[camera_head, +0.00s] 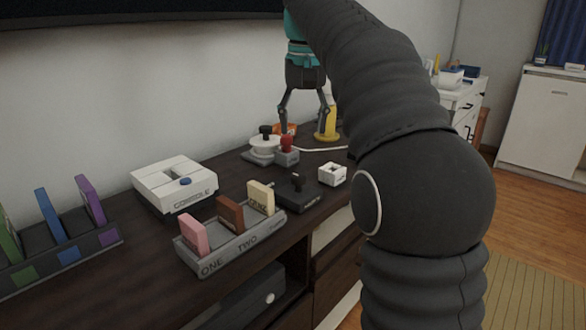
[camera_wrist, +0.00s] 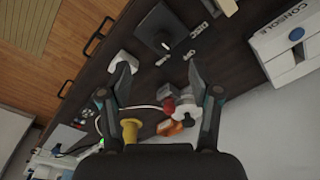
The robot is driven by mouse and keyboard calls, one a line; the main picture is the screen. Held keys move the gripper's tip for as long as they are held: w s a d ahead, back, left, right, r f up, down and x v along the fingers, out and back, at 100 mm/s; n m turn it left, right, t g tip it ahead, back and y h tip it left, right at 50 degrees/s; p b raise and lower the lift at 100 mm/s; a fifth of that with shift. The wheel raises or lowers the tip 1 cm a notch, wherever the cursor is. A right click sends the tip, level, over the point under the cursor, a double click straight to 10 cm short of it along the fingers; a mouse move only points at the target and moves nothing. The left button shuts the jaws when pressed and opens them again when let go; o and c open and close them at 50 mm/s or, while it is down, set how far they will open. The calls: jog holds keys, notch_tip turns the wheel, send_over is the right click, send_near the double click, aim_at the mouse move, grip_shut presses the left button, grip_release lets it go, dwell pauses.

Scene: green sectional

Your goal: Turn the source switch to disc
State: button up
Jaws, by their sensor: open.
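The source switch (camera_head: 297,193) is a dark box with a black knob on top, standing on the dark cabinet right of the card rack. In the wrist view the switch (camera_wrist: 160,32) lies at the upper middle, with white labels beside it; one seems to read DISC, the others are too small to read surely. The knob's exact pointing direction is unclear. My gripper (camera_head: 304,108) is open and empty, pointing down above the far part of the cabinet, behind and apart from the switch. In the wrist view, my gripper's fingers (camera_wrist: 158,80) are spread wide with the switch beyond them.
A grey box with a red knob (camera_head: 287,152), a white round-based item (camera_head: 262,147), a yellow stand (camera_head: 327,132) and a small white block (camera_head: 333,175) surround the switch's far side. The card rack (camera_head: 228,248) and white console (camera_head: 173,186) are left.

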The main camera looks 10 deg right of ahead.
aim_at(298, 176)
jog(key=shift+g, duration=0.5)
jog(key=w+f+b, duration=0.1)
jog(key=f+b, duration=0.1)
jog(key=f, duration=0.2)
jog(key=w+f+b, duration=0.1)
jog(key=f+b, duration=0.1)
jog(key=f, duration=0.2)
jog(key=w+f+b, duration=0.1)
jog(key=f+b, duration=0.2)
jog(key=f, duration=0.2)
jog(key=shift+w, duration=0.4)
jog(key=c, duration=1.1)
